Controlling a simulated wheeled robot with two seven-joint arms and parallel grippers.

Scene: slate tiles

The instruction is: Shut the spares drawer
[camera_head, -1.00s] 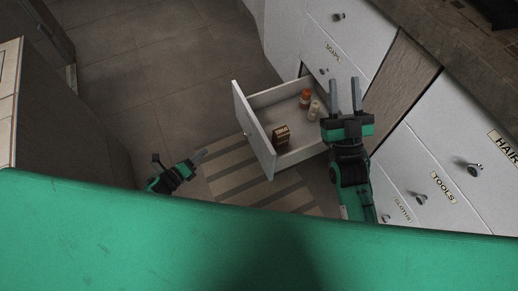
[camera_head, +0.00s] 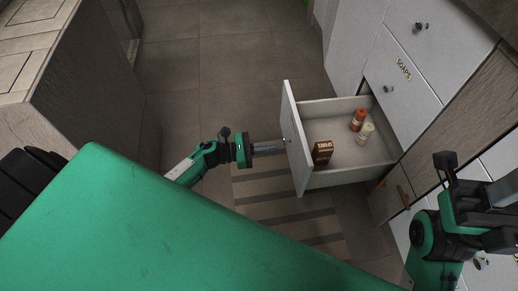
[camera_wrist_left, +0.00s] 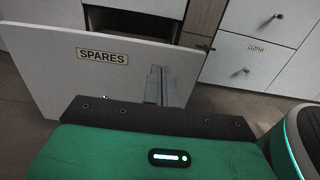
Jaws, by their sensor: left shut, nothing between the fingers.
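The spares drawer is pulled open; its white front panel (camera_head: 294,140) stands out from the cabinet, and its label reads SPARES in the left wrist view (camera_wrist_left: 103,57). Inside are a brown box (camera_head: 322,152), an orange-capped bottle (camera_head: 357,119) and a pale bottle (camera_head: 366,133). My left gripper (camera_head: 284,147) is shut and empty, fingers pointing at the outer face of the front panel. The fingertips are very close to it; I cannot tell whether they touch. My right gripper (camera_head: 500,192) is at the right edge, its fingers partly cut off.
A closed drawer labelled SOAPS (camera_head: 403,68) is above and behind the open one. A closed drawer labelled CLOTHS (camera_wrist_left: 257,50) shows in the left wrist view. A striped mat (camera_head: 285,215) lies on the tiled floor. A wooden cabinet (camera_head: 85,90) stands at the left.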

